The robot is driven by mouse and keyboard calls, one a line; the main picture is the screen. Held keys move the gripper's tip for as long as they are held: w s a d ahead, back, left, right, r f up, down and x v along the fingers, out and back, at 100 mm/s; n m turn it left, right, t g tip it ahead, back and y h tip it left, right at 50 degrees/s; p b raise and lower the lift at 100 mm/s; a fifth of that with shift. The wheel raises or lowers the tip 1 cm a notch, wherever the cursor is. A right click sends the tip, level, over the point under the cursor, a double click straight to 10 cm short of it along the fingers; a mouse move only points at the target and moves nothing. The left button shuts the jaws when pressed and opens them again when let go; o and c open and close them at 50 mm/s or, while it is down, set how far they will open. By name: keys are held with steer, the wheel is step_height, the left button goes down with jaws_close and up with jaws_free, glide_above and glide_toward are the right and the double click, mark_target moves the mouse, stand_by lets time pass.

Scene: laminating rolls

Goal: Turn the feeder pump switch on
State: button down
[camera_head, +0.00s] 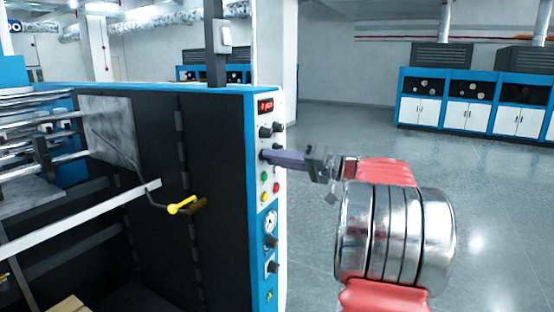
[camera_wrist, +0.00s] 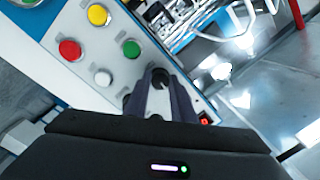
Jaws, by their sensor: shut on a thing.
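The control panel (camera_head: 257,215) is a narrow white strip on the end of the blue and black machine. It carries several black knobs and coloured buttons. My gripper (camera_head: 267,155) reaches it from the right, at a black knob just above the buttons. In the wrist view, my gripper's two dark fingers (camera_wrist: 160,82) close around a black knob (camera_wrist: 159,77). The fingers partly hide the knob, so its turned position is hard to tell. I cannot read a label naming the feeder pump switch.
Green (camera_wrist: 131,48), white (camera_wrist: 103,78), red (camera_wrist: 70,50) and yellow (camera_wrist: 97,15) buttons sit close to the fingers. A red display (camera_head: 265,107) and other knobs (camera_head: 265,132) are above. A yellow-handled crank (camera_head: 182,205) sticks out at left. Open floor (camera_head: 335,120) lies to the right.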

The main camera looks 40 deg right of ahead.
steer(key=m+t, duration=0.1)
steer(key=m, duration=1)
steer(key=shift+f, duration=0.2)
steer(key=shift+m, duration=0.3)
steer(key=c, duration=1.8)
jaws_free()
steer(key=shift+c, duration=0.2)
steer(key=o, duration=0.3)
steer(key=shift+r, duration=0.1)
steer(key=shift+s, duration=0.1)
steer(key=v, duration=1.3)
steer(key=shift+s, duration=0.35)
